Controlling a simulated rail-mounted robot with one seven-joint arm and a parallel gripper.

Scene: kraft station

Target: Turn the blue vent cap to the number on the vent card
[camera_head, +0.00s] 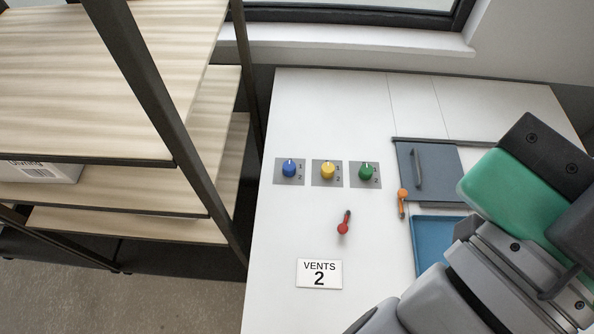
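The blue vent cap (289,169) is a round knob on a small grey plate at the left end of a row of three on the white worktop. Its white mark points roughly toward the back, not clearly at either number. The numbers 1 and 2 are printed to its right, 1 farther back and 2 nearer. The vent card (319,274) lies in front of the row and reads "VENTS 2". My arm fills the lower right of the view, apart from the caps. I cannot see my gripper's fingertips.
A yellow cap (327,171) and a green cap (366,172) stand right of the blue one. A red-handled lever (344,223) and an orange lever (402,203) are nearby. A grey-blue panel with a handle (418,168) and a blue tray (428,229) lie right. Shelving (185,165) stands left.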

